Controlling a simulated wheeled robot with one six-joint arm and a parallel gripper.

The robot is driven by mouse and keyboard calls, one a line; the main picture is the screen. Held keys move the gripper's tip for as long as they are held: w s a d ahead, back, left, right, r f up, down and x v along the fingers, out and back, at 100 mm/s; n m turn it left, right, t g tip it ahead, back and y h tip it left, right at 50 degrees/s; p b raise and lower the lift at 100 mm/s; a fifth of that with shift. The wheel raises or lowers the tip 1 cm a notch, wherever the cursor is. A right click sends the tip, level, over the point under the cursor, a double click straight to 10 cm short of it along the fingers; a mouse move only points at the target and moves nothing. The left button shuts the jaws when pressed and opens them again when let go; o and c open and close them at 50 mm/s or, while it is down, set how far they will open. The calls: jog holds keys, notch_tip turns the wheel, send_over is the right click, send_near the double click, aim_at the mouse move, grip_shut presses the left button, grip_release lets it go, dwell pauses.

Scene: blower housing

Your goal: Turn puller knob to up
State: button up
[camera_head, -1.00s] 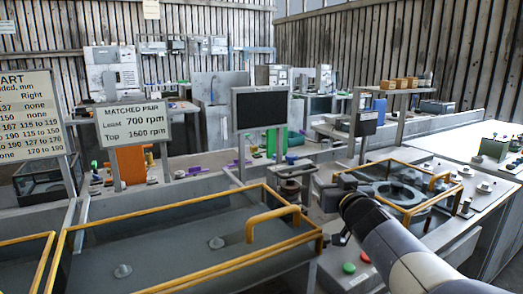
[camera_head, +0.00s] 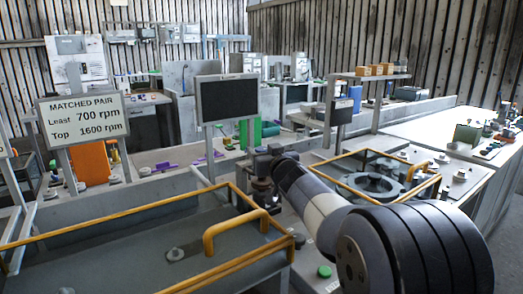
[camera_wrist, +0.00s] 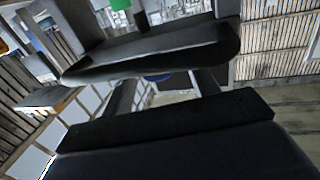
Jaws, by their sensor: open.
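I cannot tell for sure which part is the puller knob. A dark, round, stacked fitting (camera_head: 262,190) stands at the back right corner of the yellow-railed tray in the head view, partly covered by my arm. My gripper (camera_head: 266,160) is over or in front of this fitting; whether it touches is unclear. In the wrist view, the dark jaws of my gripper (camera_wrist: 168,88) stand apart with nothing seen held between them. No knob shows clearly there.
A yellow-railed tray (camera_head: 118,213) with a raised handle lies at the front left. A second yellow-framed unit (camera_head: 373,181) is right of my arm. A green button (camera_head: 323,271) sits in front. A dark screen (camera_head: 227,99) and a speed sign (camera_head: 84,119) stand behind.

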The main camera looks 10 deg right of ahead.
jog(key=shift+w+a, duration=0.15)
jog(key=shift+w, duration=1)
jog(key=shift+c, duration=0.3)
jog(key=c, duration=0.9)
